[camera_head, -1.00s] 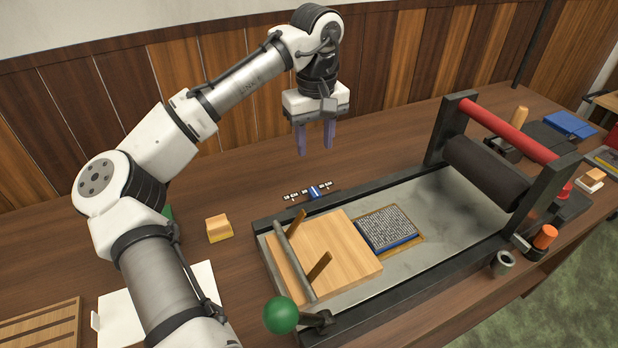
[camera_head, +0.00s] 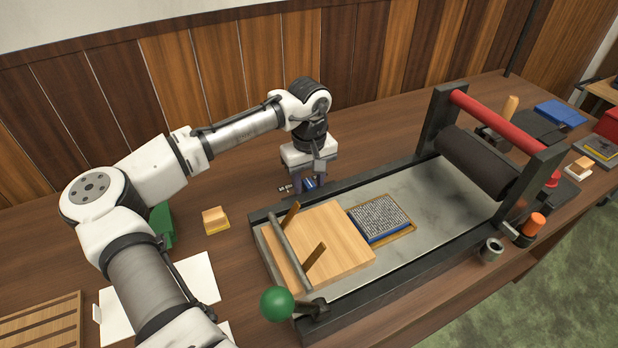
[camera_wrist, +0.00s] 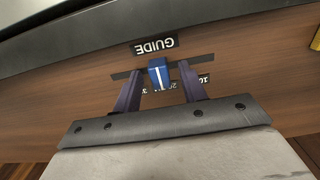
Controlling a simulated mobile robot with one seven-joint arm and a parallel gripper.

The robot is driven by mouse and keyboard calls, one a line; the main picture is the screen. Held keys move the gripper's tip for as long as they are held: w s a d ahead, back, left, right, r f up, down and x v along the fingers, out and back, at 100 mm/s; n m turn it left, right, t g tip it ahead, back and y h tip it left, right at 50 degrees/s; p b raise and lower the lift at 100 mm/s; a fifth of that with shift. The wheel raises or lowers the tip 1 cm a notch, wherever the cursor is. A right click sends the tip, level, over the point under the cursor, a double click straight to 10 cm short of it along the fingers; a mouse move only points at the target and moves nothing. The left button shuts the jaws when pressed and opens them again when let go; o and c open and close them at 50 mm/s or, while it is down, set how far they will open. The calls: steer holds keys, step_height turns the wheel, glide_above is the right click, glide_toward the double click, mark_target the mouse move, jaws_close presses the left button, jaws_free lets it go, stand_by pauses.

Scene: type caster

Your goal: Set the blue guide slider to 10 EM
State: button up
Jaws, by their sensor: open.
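The blue guide slider (camera_wrist: 158,73) has a white line down its face and sits on a dark rail (camera_wrist: 122,74) beside the "GUIDE" label (camera_wrist: 154,46), which reads upside down in the wrist view. My gripper (camera_wrist: 157,79) is open, with one purple finger on each side of the slider and small gaps showing. Parts of the scale marks lie behind the slider and fingers, so the setting cannot be read. In the head view my gripper (camera_head: 310,188) is low over the table behind the press, and the slider (camera_head: 309,182) shows between its fingers.
The press bed's dark rail (camera_head: 345,192) runs close in front of my gripper. A wooden board (camera_head: 335,255), a type block (camera_head: 382,217) and a roller with a red bar (camera_head: 505,125) are on the press.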

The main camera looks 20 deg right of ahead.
jaws_close()
steer(key=shift+s+a+p, duration=0.25)
steer(key=shift+a, duration=0.95)
steer(key=shift+s+a+p, duration=0.2)
steer(key=shift+a, duration=1)
jaws_free()
steer(key=shift+a, duration=0.15)
steer(key=shift+r, duration=0.1)
